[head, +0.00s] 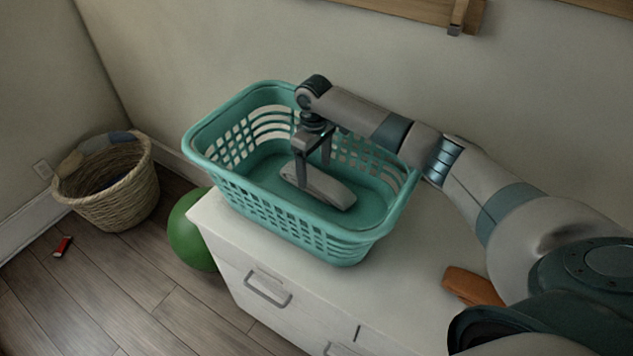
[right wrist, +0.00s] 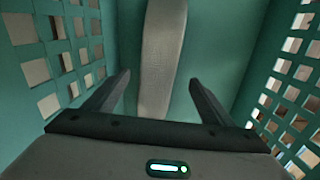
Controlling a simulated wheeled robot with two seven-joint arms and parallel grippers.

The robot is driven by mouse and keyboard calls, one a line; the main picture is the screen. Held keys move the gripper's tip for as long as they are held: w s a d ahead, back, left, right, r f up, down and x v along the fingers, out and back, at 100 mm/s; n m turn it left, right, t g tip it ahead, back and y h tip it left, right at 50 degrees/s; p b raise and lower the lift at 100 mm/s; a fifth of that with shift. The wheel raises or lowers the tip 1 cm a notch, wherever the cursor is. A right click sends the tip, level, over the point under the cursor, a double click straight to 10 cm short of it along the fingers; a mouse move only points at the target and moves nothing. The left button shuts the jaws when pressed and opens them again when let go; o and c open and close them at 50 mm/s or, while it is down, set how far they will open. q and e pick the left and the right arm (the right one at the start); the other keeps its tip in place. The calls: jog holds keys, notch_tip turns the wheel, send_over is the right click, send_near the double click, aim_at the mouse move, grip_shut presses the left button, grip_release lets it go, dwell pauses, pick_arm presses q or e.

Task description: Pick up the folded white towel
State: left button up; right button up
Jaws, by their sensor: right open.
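The folded white towel (head: 328,188) looks greyish and long. It lies on the floor of the teal laundry basket (head: 232,185). My right gripper (head: 313,168) reaches down into the basket above the towel, its fingers open. In the right wrist view the towel (right wrist: 158,55) runs up the picture between the two spread fingers of the right gripper (right wrist: 160,82). I cannot tell whether the fingertips reach down beside the towel. My left gripper is not in view.
The basket stands on a white cabinet (head: 230,235), and its slotted walls surround my right gripper. An orange-brown object (head: 472,287) lies on the cabinet top. A green ball (head: 190,230), a wicker basket (head: 112,192) and a small red object (head: 62,246) are on the wooden floor.

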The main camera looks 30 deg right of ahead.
aim_at(314, 176)
jog(key=shift+f, duration=0.1)
jog(key=shift+f+p, duration=0.25)
jog(key=shift+p, duration=0.1)
notch_tip(314, 176, down, 3)
jog(key=shift+w+d+f+p, duration=0.1)
jog(key=shift+w+p, duration=0.05)
jog(key=shift+p, duration=0.55)
jog(key=shift+f, duration=0.65)
jog(key=shift+c, duration=0.4)
jog(key=c, duration=1.2)
jog(key=shift+r, duration=0.1)
